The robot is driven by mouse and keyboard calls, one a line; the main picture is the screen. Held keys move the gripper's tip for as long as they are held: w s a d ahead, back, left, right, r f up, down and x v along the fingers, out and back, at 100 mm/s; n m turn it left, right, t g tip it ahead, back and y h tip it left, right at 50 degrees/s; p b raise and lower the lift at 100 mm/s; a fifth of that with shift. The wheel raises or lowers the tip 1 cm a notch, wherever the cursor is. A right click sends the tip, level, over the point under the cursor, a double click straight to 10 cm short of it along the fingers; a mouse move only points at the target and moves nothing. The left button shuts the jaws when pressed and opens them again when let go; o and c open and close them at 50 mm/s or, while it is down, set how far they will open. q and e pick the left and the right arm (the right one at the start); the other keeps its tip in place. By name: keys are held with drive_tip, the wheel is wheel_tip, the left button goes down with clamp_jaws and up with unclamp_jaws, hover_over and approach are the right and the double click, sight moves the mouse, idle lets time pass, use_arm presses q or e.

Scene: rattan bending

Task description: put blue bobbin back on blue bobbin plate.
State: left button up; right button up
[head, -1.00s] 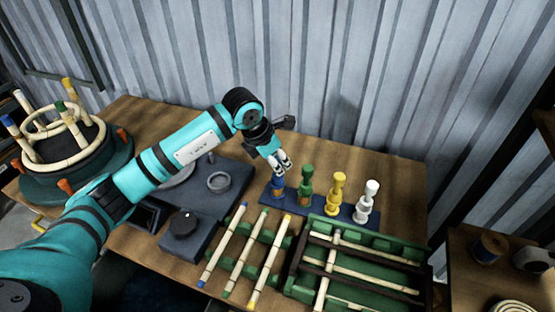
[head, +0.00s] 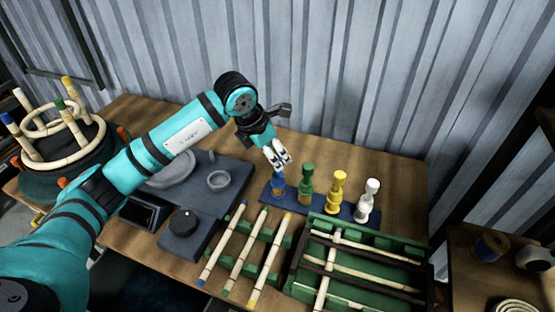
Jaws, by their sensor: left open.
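The blue bobbin (head: 277,187) stands upright at the left end of a dark blue strip-like plate (head: 322,206); whether it is fully seated is too small to tell. My left gripper (head: 281,164) is just above the bobbin, open, with its fingers pointing down. A small gap seems to show between fingertips and bobbin. A green bobbin (head: 306,184), a yellow bobbin (head: 337,193) and a white bobbin (head: 368,200) stand in a row to the right on the same plate. My right gripper is not in view.
In front of the plate is a green rack (head: 383,241) with pale rods. Several colour-tipped rods lie left of it. A dark device with a round knob (head: 184,222) is left. A rattan frame (head: 57,138) stands far left. The wooden table is clear behind the bobbins.

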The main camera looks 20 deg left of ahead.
use_arm(q)
drive_tip(key=b+v, duration=0.1)
drive_tip(key=v, duration=0.7)
drive_tip(key=shift+r, duration=0.3)
drive_tip(key=shift+s, duration=0.15)
